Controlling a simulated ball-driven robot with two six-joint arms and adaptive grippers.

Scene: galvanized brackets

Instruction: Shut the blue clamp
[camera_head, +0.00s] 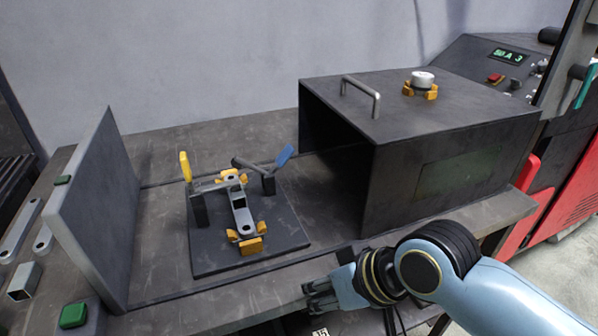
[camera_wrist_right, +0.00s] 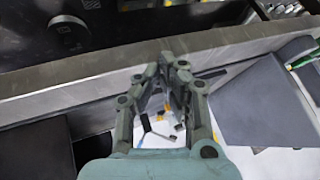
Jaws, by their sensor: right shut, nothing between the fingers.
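The blue clamp (camera_head: 284,155) stands at the right rear of a dark fixture plate (camera_head: 205,262). Its blue handle tilts up to the right, and its dark arm slants up to the left, seemingly raised clear of the bracket. A grey metal bracket (camera_head: 241,213) lies in the fixture between orange locating blocks (camera_head: 250,245). A clamp with an upright yellow handle (camera_head: 184,166) stands at the left. My right gripper (camera_head: 318,292) is shut and empty at the table's front edge, in front and right of the plate, apart from the clamp. Its fingers also show in the right wrist view (camera_wrist_right: 172,62). My left gripper is out of view.
An upright grey panel (camera_head: 95,210) stands at the left.

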